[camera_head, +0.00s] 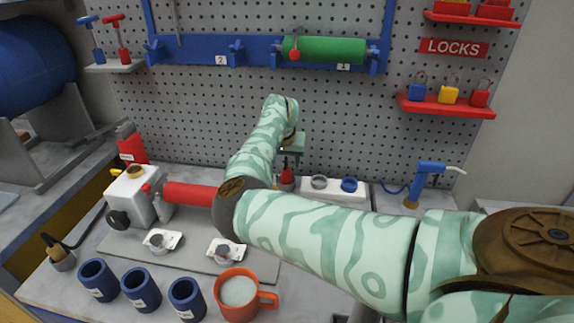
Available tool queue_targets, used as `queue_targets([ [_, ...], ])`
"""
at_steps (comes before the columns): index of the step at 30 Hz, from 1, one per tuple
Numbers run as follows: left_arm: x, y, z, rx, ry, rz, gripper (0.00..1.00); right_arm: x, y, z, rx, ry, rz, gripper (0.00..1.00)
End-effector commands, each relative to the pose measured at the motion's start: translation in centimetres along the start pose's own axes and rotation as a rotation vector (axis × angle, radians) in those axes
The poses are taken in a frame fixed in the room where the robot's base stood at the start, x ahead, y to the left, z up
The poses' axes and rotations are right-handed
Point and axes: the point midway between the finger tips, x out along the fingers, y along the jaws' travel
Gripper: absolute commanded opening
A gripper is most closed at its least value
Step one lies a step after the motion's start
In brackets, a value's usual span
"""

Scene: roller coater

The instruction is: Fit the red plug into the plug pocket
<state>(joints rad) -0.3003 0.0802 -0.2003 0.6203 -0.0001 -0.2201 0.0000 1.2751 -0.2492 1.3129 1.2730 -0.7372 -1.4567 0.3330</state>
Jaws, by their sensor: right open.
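A small red plug (287,175) stands upright at the left end of a white block (334,195) at the back of the bench. Its lower part appears to sit in a grey ring; I cannot tell how deep. A grey ring (319,182) and a blue ring (349,185) sit on the block to its right; I cannot tell which opening is the plug pocket. My right gripper (291,154) is open, pointing down just above the red plug, apparently not around it. Its fingers are small and partly hidden by my wrist. My left gripper is out of view.
My right forearm crosses the bench and hides part of it. A red roller (190,194) lies left of my elbow. Blue cups (140,290) and an orange mug (238,295) stand in front. A blue tool (431,174) stands at right. Pegboard (340,110) rises behind.

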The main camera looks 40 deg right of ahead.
Motion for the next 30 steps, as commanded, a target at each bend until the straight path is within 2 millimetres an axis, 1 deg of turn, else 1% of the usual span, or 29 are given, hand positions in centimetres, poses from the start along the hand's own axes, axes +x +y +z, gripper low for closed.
queue_targets([
  [1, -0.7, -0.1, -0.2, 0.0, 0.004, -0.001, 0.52, -1.6, -0.1, -0.2, 0.002, 0.003, -0.003, 0.54],
  [3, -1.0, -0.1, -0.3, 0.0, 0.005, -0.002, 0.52, -3.1, -0.1, -0.2, 0.002, 0.003, -0.002, 0.54],
  [6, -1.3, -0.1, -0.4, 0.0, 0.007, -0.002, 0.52, -4.6, 0.0, -0.1, 0.001, 0.002, -0.001, 0.54],
  [9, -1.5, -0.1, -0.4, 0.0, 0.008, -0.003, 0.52, -5.4, 0.0, -0.1, 0.001, 0.001, 0.0, 0.54],
  [13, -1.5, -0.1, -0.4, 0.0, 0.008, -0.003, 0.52, -5.8, 0.0, 0.0, 0.0, 0.0, 0.001, 0.54],
  [27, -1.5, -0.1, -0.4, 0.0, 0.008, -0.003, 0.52, -5.7, 0.0, 0.0, 0.0, 0.0, 0.001, 0.54],
  [29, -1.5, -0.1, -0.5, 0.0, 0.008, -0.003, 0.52, -5.8, -0.2, -0.2, -0.006, 0.01, -0.003, 0.54],
  [30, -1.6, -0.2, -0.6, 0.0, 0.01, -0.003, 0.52, -6.0, -0.6, -0.7, -0.021, 0.033, -0.012, 0.54],
])
